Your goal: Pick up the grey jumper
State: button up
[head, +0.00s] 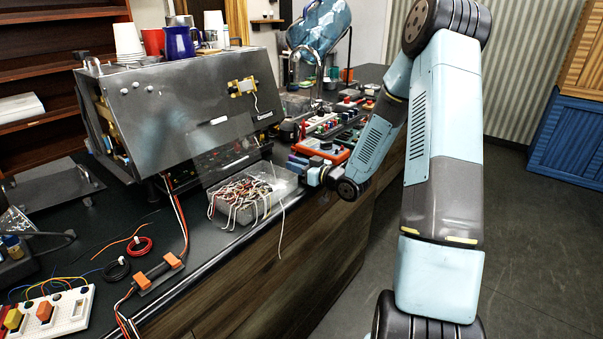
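A clear box (272,184) of jumper wires (240,196) sits at the counter's front edge. White, red and brownish wires lie tangled in it and several hang over its rim. One long pale wire (282,228) hangs down past the counter edge; I cannot tell if it is grey or white. I cannot single out a grey jumper for sure. My gripper (297,164) is just right of the box, near its upper right corner, pointing left. It is small and seen from behind the wrist, so I cannot tell whether its fingers are open or hold anything.
A tilted metal brewer housing (185,100) stands behind the box, with cups and a blue mug (180,43) on top. A red tray (322,150) of parts lies behind my gripper. Wire coils (138,246) and a white switch board (48,312) lie at left. Floor at right is clear.

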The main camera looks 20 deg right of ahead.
grip_shut()
jog(key=shift+r, duration=0.15)
